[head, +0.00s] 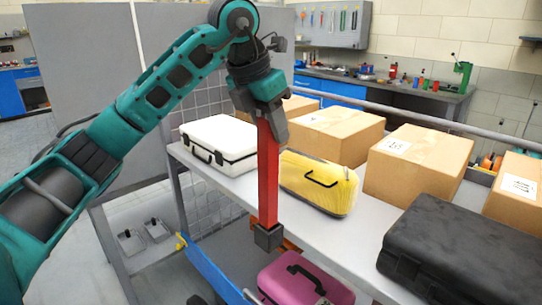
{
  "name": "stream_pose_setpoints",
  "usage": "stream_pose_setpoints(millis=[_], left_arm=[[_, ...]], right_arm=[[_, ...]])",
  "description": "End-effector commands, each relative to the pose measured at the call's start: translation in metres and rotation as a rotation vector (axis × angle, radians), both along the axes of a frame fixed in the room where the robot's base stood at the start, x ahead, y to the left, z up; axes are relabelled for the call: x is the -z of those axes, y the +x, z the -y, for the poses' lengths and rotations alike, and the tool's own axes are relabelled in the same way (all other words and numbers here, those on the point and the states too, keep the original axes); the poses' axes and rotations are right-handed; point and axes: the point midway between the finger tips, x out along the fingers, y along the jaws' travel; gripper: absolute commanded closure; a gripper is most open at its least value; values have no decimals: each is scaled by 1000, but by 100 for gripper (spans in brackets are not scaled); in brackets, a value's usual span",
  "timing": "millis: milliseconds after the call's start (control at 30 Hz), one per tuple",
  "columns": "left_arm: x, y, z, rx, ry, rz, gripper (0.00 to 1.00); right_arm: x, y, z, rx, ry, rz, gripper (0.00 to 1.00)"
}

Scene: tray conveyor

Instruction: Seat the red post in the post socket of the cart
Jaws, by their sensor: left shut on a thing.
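My left gripper (271,108) points down and is shut on the upper end of the red post (268,170). The post hangs upright below it, in front of the shelf with the cases. The post's lower end meets a dark grey square block (268,237). I cannot tell whether this block is the cart's socket or the foot of the post, nor how deep the post sits. My right gripper is out of view.
A white case (222,145), a yellow case (322,183) and a black case (450,250) stand on the grey shelf (345,232). A pink case (300,282) lies lower, close to the block. Cardboard boxes (415,165) stand behind.

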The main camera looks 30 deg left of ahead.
Motion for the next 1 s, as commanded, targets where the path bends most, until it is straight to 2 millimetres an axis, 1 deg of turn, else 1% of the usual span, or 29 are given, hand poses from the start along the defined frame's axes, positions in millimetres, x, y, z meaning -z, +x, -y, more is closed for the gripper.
stream_pose_setpoints(millis=[67, 267, 433, 500, 733, 867, 900, 1000], left_arm=[[10, 0, 0, -1, -1, 1, 100], [23, 0, 0, -1, -1, 2, 100], [47, 0, 0, 0, -1, 0, 100], [53, 0, 0, 0, -1, 2, 100], [53, 0, 0, 0, -1, 4, 100], [57, 0, 0, 0, -1, 4, 100], [56, 0, 0, 0, 0, 1, 60], [56, 0, 0, 0, 0, 1, 50]], right_arm=[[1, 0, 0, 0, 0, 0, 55], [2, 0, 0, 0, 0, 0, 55], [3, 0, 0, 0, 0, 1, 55], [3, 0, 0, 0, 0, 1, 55], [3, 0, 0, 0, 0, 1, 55], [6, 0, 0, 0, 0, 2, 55], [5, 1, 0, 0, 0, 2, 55], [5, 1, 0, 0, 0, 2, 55]])
